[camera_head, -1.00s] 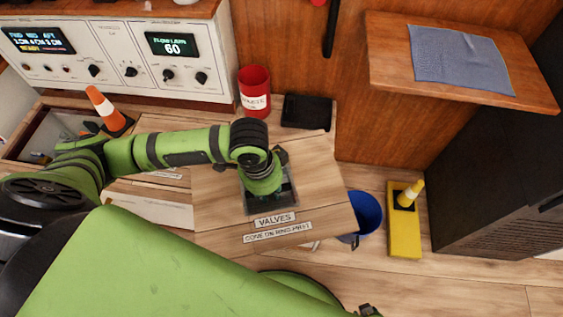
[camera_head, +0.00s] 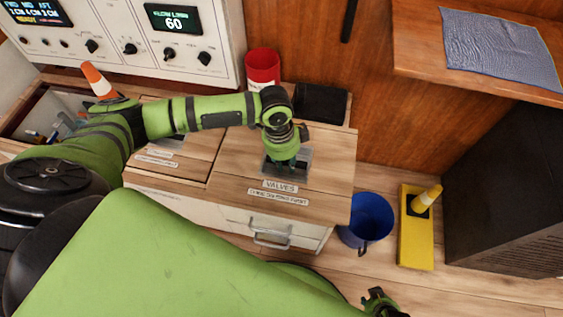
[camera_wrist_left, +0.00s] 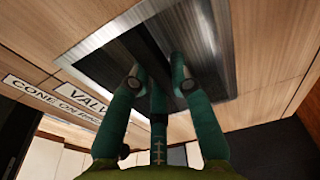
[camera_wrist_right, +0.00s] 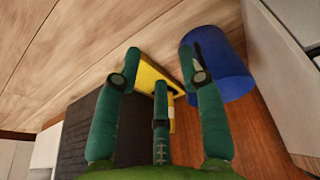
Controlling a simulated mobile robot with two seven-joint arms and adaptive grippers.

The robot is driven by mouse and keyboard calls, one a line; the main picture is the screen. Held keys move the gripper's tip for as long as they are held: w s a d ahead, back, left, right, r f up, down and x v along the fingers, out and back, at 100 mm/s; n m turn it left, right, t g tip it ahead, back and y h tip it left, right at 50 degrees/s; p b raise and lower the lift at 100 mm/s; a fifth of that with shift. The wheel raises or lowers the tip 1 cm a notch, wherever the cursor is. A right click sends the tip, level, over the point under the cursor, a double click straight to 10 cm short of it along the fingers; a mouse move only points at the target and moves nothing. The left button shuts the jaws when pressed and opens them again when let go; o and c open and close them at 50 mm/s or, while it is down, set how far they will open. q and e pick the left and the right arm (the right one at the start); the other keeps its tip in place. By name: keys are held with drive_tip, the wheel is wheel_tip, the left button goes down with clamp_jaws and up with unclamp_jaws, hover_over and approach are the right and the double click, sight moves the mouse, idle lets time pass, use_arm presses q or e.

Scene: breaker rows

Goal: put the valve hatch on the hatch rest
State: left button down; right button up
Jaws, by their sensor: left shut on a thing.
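The valve hatch (camera_head: 325,180) is a wooden panel labelled "VALVES" with a recessed metal handle plate. It lies in line with the cabinet top; I cannot tell whether it rests there or hovers just above. My left gripper (camera_head: 284,163) points down into the plate, shut on the hatch at its handle; the grip itself is partly hidden. In the left wrist view the fingers reach into the metal recess of the hatch (camera_wrist_left: 265,85). My right gripper (camera_head: 378,300) is open and empty, low at the front. I cannot pick out the hatch rest for certain.
A red bin (camera_head: 262,70) and a black pad (camera_head: 320,103) stand behind the hatch. A blue bucket (camera_head: 367,220) and a yellow stand with a cone (camera_head: 416,235) are on the floor at right. An orange-white cone (camera_head: 96,80) stands at left by an open compartment.

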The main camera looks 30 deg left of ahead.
sight(287, 166)
use_arm(q)
drive_tip(key=shift+w+a+f, duration=0.1)
drive_tip(key=shift+w+f, duration=0.2)
drive_tip(key=shift+w, duration=0.25)
drive_tip(key=shift+w+a+f, duration=0.1)
drive_tip(key=shift+w+f, duration=0.15)
drive_tip(key=shift+w, duration=0.3)
wheel_tip(287, 166, down, 3)
drive_tip(key=shift+b, duration=0.7)
drive_tip(key=shift+f, duration=0.45)
use_arm(e)
drive_tip(key=shift+s+a+r+g, duration=0.15)
drive_tip(key=shift+s+r+g, duration=0.4)
drive_tip(key=shift+r, duration=0.1)
use_arm(q)
drive_tip(key=shift+f, duration=0.1)
drive_tip(key=c, duration=1.1)
unclamp_jaws()
drive_tip(key=shift+s+f, duration=0.1)
drive_tip(key=shift+s, duration=0.05)
